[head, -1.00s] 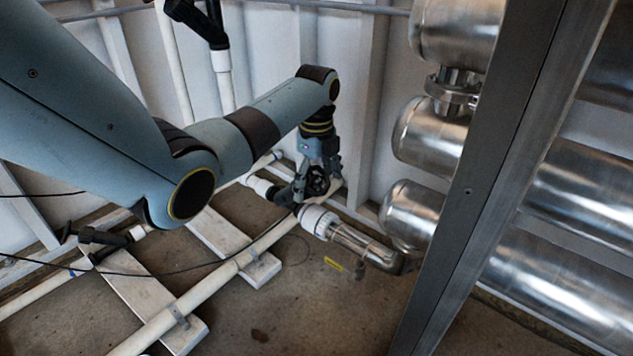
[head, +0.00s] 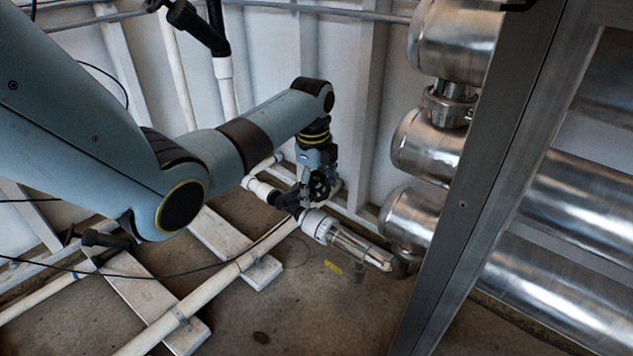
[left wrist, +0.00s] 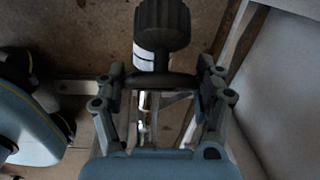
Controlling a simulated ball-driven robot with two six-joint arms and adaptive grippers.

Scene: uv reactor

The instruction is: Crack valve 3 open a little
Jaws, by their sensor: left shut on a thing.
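A black valve (head: 286,200) sits on the white pipe near the back wall, just left of a clear pipe section. In the left wrist view its round black ribbed part (left wrist: 162,28) shows at top centre, with a dark handle bar (left wrist: 165,81) below it. My left gripper (head: 314,193) reaches down to this valve. In the left wrist view my left gripper (left wrist: 160,88) has its fingers on both sides of the bar, shut on it. No valve number is readable. The fingers partly hide the handle in the head view. My right gripper is not in view.
Other black valves stand at the upper left (head: 198,27) and lower left (head: 104,240). Shiny metal cylinders (head: 428,146) and a grey upright post (head: 470,190) stand right of the gripper. White pipes and boards run along the floor; a thin black cable crosses them.

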